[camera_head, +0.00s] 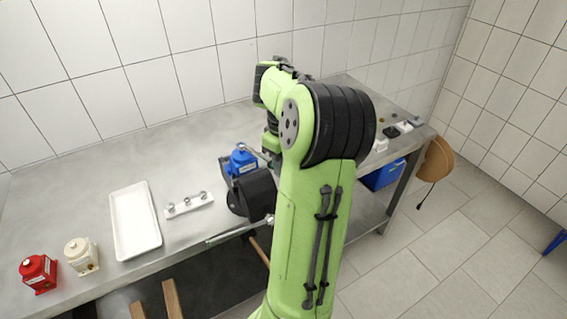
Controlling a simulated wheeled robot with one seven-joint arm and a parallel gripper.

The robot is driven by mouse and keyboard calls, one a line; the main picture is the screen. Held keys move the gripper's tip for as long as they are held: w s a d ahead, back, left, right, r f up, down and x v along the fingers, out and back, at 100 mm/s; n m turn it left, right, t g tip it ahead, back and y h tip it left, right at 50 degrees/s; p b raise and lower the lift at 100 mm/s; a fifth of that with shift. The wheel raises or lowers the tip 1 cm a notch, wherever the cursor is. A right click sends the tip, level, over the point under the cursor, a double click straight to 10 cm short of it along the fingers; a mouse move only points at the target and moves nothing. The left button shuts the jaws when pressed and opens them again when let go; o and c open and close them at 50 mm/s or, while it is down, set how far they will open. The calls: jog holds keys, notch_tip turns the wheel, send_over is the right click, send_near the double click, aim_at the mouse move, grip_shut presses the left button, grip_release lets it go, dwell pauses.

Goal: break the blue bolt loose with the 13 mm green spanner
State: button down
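A blue pump (241,160) sits in a black vise (255,192) near the front edge of the bench, just left of my arm. The blue bolt cannot be made out at this size. My gripper is at the end of my green arm, close to the right side of the blue pump. It is largely hidden by the arm links, so its fingers and anything between them cannot be made out. I cannot pick out the green 13 mm spanner. A thin grey bar shows beside the pump's upper right, partly hidden; I cannot tell what it is.
A white tray (116,227) and a white holder with several metal pieces (177,210) lie left of the vise. A red pump (38,272) and a cream pump (82,256) stand farther left. Small items lie at the bench's right end, above a blue bin (385,176).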

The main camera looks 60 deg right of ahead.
jog(key=shift+f+b, duration=0.7)
jog(key=shift+f, duration=0.25)
jog(key=c, duration=1.6)
grip_release()
grip_shut()
jog(key=shift+d+r+p, duration=0.15)
jog(key=shift+d+p, duration=0.05)
jog(key=shift+p, duration=0.3)
jog(key=d+n+p, duration=0.2)
jog(key=shift+s+d+p, duration=0.1)
jog(key=shift+p, duration=0.25)
